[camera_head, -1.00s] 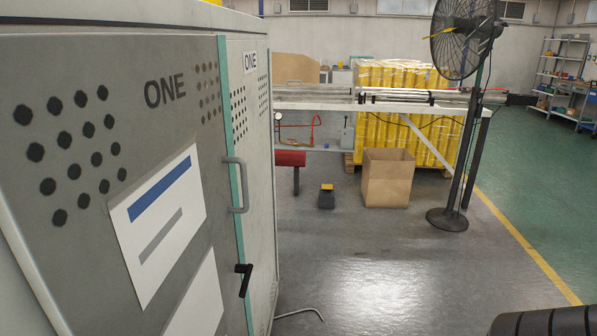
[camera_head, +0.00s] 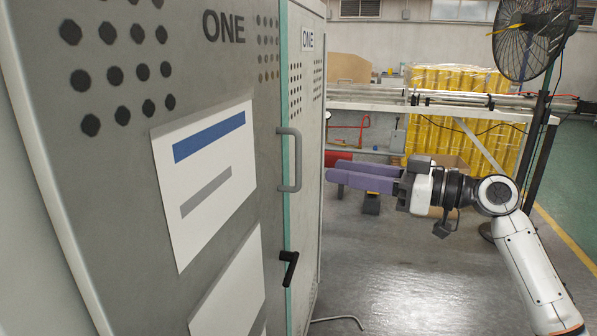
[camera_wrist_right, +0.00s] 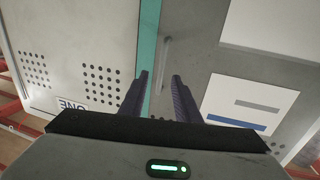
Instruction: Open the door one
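The grey door marked ONE (camera_head: 215,80) fills the left of the head view and looks shut. Its grey bar handle (camera_head: 291,160) stands upright near the teal edge strip, with a black lever (camera_head: 289,267) below it. My right gripper (camera_head: 333,178) is to the right of the handle, apart from it, with purple fingers pointing at the cabinet. In the right wrist view the handle (camera_wrist_right: 165,65) lies ahead between the two open fingers (camera_wrist_right: 161,78). Nothing is between the fingertips. My left gripper is not in view.
A neighbouring cabinet panel (camera_head: 305,110), also marked ONE, adjoins the door. A fan (camera_head: 535,38) stands at the right, near yellow wrapped rolls (camera_head: 470,85) and a long bench (camera_head: 450,108). The floor (camera_head: 400,270) beside the cabinet is mostly clear.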

